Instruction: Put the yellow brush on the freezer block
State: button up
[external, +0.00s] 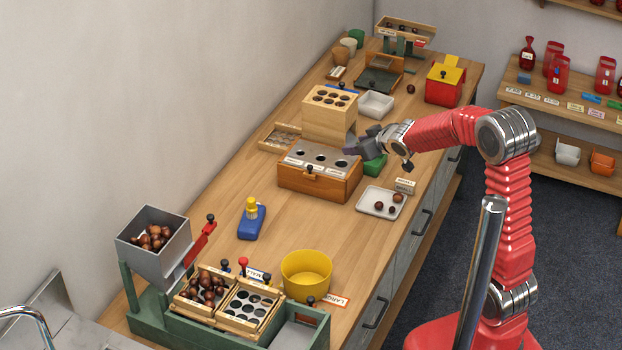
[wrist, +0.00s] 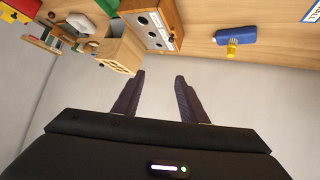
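The blue freezer block (external: 250,226) lies on the wooden bench, left of the orange-brown box. The yellow brush (external: 251,207) stands about upright at the far end of the block and appears to rest on it. In the wrist view, the block (wrist: 236,35) is at the upper right, with the yellow brush (wrist: 232,48) sticking out from it. My gripper (wrist: 160,75) is open, with nothing between its fingers. In the external view, my gripper (external: 358,148) is well away from the brush, beside the light wooden holed block.
The orange-brown box (external: 330,188) with holes and the light wooden block (external: 331,122) stand near my gripper. A yellow bowl (external: 306,270), a grey hopper of chestnuts (external: 137,240) and a white tray (external: 370,204) are around the brush. Bare bench lies right of the freezer block.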

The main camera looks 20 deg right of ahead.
jog(key=s+d+r+m+g+h, duration=0.1)
jog(key=s+d+r, duration=0.25)
jog(key=s, duration=0.45)
jog(key=s+d+r+m+g+h, duration=0.1)
jog(key=s+d+r+m, duration=0.1)
jog(key=s+d, duration=0.4)
jog(key=s+f+m+g, duration=0.1)
jog(key=s+g, duration=0.2)
jog(key=s, duration=1.9)
jog(key=shift+d, duration=0.35)
